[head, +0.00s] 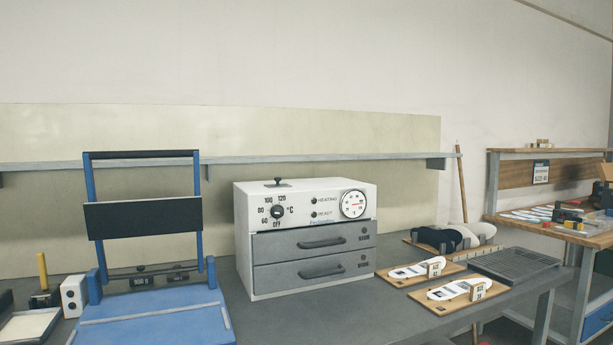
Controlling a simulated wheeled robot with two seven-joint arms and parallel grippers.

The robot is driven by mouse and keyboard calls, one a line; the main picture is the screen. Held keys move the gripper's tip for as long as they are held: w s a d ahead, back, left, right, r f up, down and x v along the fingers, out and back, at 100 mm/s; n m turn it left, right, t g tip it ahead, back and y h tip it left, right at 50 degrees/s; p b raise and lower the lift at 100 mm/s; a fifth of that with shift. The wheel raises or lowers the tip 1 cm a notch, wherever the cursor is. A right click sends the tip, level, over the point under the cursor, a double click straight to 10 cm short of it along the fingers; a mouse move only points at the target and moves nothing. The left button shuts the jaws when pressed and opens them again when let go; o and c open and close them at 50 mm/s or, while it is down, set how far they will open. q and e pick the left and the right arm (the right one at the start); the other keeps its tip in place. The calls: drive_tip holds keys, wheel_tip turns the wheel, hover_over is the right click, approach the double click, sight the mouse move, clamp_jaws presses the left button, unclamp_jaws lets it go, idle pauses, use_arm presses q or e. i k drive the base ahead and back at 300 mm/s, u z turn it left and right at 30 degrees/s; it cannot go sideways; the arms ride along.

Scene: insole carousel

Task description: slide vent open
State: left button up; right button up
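A white oven box (243,232) stands on the grey bench in the middle of the head view. On its top is a small dark knob on a plate (278,182), which looks like the vent slide; it is too small to tell whether it is open. The front has a temperature dial (278,212), a round gauge (354,204) and two grey drawers (318,241), both shut. Neither of my grippers is in view.
A blue press frame (150,309) stands left of the oven. Wooden boards with insoles (420,274) and a dark grid tray (514,264) lie to its right. A shelf (300,158) runs along the wall behind. The air above the oven is clear.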

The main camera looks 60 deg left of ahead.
sight(277, 179)
drive_tip(key=i, duration=0.25)
drive_tip(key=u, duration=1.35)
